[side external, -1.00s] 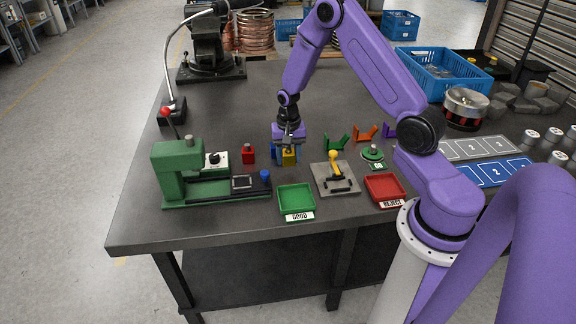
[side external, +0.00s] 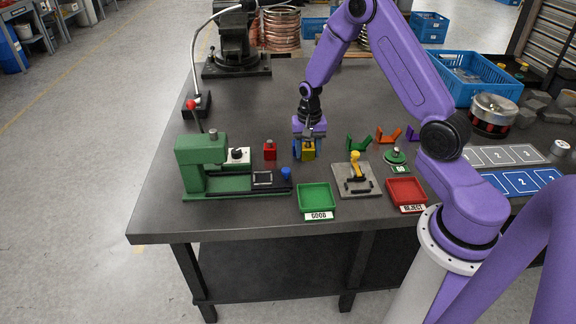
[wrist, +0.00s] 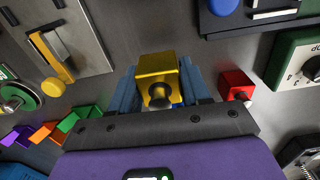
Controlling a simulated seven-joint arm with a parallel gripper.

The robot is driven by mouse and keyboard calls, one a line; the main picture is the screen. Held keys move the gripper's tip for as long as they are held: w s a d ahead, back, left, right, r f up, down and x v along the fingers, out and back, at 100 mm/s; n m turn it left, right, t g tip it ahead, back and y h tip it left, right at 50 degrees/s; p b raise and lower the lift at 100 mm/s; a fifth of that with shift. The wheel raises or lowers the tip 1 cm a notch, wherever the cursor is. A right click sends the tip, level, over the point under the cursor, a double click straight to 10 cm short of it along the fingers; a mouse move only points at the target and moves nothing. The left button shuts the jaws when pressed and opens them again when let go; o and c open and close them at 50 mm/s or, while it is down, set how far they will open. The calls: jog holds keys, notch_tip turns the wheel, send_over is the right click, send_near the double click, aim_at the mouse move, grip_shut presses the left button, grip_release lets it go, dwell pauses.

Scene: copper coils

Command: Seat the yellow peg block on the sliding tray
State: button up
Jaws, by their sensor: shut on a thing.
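The yellow peg block (side external: 308,150) is between the fingers of my gripper (side external: 304,150), at or just above the bench. In the wrist view the yellow block (wrist: 158,72) has its peg facing the camera, with a blue finger on either side. My gripper (wrist: 155,92) is shut on it. The sliding tray (side external: 264,179) is a dark framed square on the base of the green press (side external: 203,168), left of my gripper. A blue knob (side external: 286,173) stands at its right end. In the wrist view only the knob and part of the rail show, at top right.
A red peg block (side external: 270,150) and a white dial box (side external: 238,156) stand left of my gripper. The green GOOD bin (side external: 316,197), a grey lever plate (side external: 357,180) and the red REJECT bin (side external: 407,191) are in front. Coloured V-shaped holders (side external: 388,136) stand to the right.

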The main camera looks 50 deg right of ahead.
notch_tip(320, 180, up, 5)
send_over(263, 179)
jog(key=shift+a+f, duration=0.1)
jog(key=shift+f, duration=3)
jog(key=shift+f, duration=0.5)
